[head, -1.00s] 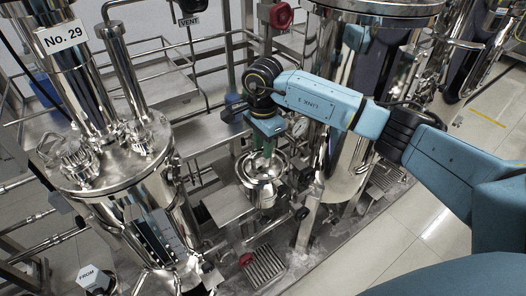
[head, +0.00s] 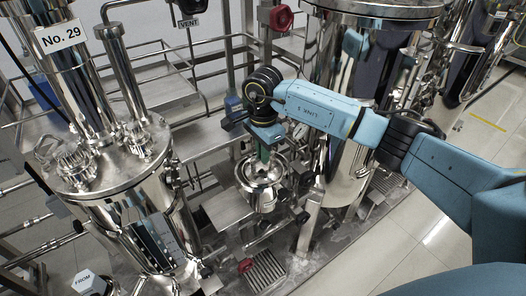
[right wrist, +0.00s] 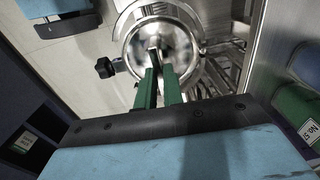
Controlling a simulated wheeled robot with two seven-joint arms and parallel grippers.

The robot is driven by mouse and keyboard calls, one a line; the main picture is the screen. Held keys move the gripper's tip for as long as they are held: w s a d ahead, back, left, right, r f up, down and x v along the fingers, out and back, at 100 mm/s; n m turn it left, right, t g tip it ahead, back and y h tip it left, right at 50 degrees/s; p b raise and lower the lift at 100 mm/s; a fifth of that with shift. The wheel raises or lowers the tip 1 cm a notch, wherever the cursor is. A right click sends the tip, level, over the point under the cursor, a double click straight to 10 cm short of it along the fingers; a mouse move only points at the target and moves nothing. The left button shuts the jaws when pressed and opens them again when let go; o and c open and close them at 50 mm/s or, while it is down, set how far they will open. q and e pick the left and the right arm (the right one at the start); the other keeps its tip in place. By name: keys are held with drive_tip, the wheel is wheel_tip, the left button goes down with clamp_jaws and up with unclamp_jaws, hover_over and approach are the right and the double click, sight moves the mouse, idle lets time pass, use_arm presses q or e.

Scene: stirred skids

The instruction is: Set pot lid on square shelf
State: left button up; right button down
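The pot lid (head: 251,181) is a round, shiny steel disc at the top of a small steel pot (head: 266,201), below my right gripper (head: 263,155). The right wrist view shows the lid (right wrist: 180,47) face-on, with its handle at the tips of my right gripper (right wrist: 160,66). The green fingers are close together and look shut on the handle, though the contact is partly hidden. I cannot tell any gap between lid and pot. A flat, square-looking steel shelf (head: 226,209) lies just left of the pot. My left gripper is not in view.
A large steel vessel labelled No. 29 (head: 125,175) stands at left. Another tall vessel (head: 350,75) stands right behind my right arm. Pipe rails (head: 205,76) and a steel bench (head: 165,95) lie behind. A floor grate (head: 264,268) is in front.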

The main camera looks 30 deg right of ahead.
drive_tip(key=shift+r, duration=0.25)
drive_tip(key=shift+r+p, duration=0.4)
idle(0.5)
drive_tip(key=shift+r+p, duration=2.05)
drive_tip(key=shift+r, duration=1)
